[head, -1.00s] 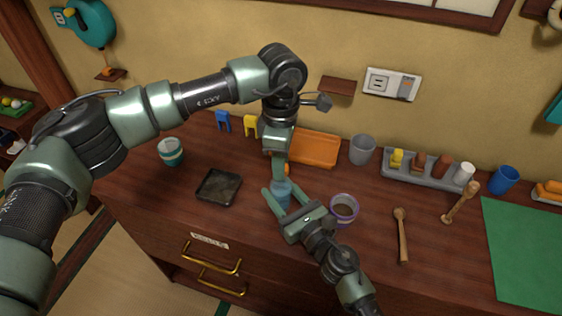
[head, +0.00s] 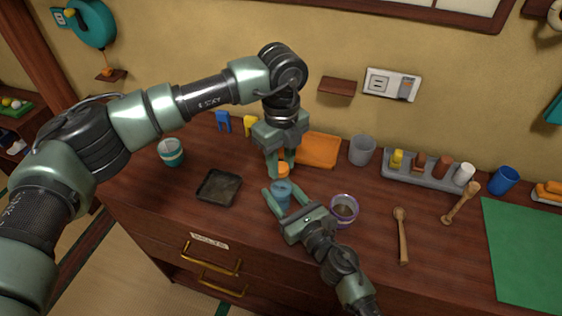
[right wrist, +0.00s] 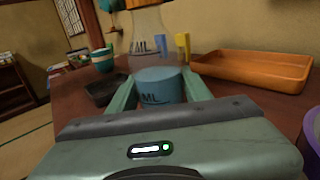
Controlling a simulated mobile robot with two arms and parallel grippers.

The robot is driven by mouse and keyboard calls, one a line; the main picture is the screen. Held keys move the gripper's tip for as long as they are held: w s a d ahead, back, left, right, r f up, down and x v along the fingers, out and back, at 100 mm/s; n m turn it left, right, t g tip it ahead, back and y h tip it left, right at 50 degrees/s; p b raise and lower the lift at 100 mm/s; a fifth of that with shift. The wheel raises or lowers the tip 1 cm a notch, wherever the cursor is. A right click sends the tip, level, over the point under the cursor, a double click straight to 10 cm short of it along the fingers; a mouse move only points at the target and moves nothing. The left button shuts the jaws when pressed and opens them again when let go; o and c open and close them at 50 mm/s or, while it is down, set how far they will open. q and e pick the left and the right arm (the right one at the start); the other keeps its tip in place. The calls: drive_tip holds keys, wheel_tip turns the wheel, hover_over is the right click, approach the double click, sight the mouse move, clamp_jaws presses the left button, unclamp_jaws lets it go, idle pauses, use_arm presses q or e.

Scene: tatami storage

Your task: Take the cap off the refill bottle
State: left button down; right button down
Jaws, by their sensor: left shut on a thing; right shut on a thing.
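The refill bottle (head: 281,195) stands upright near the counter's front edge, with blue lower contents and a clear upper part. In the right wrist view, the bottle (right wrist: 158,90) sits between the fingers. My right gripper (head: 284,200) is shut on its body from the front right. The orange cap (head: 283,171) is at the bottle's top. My left gripper (head: 281,168) points down from above, shut on the cap. In the right wrist view only a sliver of orange shows at the top edge. I cannot tell whether the cap is loose on the neck.
A dark square tray (head: 219,187) lies left of the bottle, and a purple-rimmed cup (head: 344,210) stands close to my right gripper. An orange tray (head: 318,149) and a grey cup (head: 362,150) are behind. Wooden tools (head: 402,236) lie to the right.

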use_arm(q)
drive_tip(key=n, duration=1.1)
drive_tip(key=shift+d, duration=0.1)
drive_tip(key=n, duration=0.2)
drive_tip(key=shift+n, duration=0.4)
drive_tip(key=c, duration=1.1)
unclamp_jaws()
drive_tip(key=shift+o, duration=0.2)
